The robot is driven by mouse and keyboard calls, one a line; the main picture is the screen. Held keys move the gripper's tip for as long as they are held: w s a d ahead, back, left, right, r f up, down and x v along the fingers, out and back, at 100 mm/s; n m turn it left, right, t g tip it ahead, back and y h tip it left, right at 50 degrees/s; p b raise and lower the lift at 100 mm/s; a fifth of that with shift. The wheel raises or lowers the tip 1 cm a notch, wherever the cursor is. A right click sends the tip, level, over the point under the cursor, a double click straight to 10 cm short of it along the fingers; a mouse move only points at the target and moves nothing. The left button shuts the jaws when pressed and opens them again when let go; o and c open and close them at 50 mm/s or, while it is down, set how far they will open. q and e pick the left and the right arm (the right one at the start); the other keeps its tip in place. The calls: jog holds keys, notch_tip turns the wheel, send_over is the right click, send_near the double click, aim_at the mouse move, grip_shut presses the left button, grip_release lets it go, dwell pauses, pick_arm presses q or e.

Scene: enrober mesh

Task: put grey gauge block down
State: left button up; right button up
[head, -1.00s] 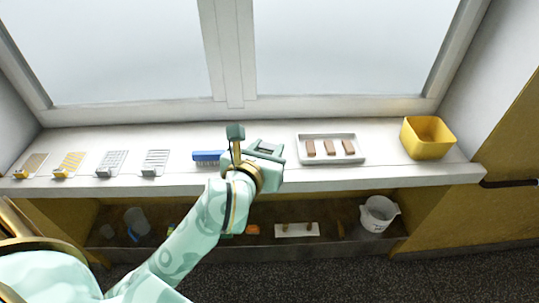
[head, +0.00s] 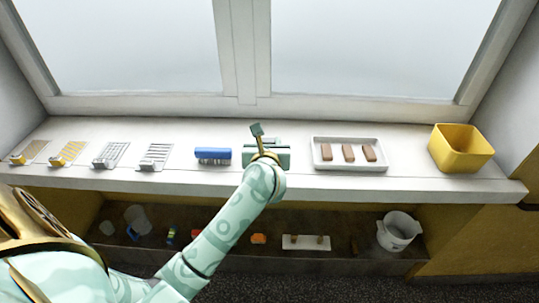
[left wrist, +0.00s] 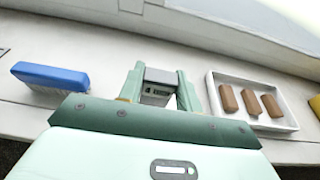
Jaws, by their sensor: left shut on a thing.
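The grey gauge block (left wrist: 158,84) sits between the two fingers of my left gripper (left wrist: 160,90) in the left wrist view. My left gripper (head: 266,152) is shut on it, over the white sill between the blue brush and the white tray. In the head view my gripper and wrist hide most or all of the block. I cannot tell whether the block touches the sill. My right gripper is not in view.
A blue brush (head: 213,154) lies to the left and a white tray (head: 348,168) with 3 brown bars to the right. A yellow bin (head: 461,149) stands far right. Several mesh pieces (head: 110,153) lie left. A shelf below holds a white jug (head: 398,231).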

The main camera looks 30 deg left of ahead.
pick_arm(q)
jog(key=f, duration=0.1)
jog(key=f+b, duration=0.1)
jog(key=f, duration=0.2)
jog(key=shift+w+a+b, duration=0.15)
jog(key=shift+w+b, duration=0.2)
jog(key=shift+r, duration=0.1)
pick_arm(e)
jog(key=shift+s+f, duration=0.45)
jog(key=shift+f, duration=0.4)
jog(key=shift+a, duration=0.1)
pick_arm(q)
jog(key=o, duration=0.6)
jog(key=shift+f, duration=0.2)
jog(key=o, duration=0.4)
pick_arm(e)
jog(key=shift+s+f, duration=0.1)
pick_arm(q)
jog(key=shift+r, duration=0.1)
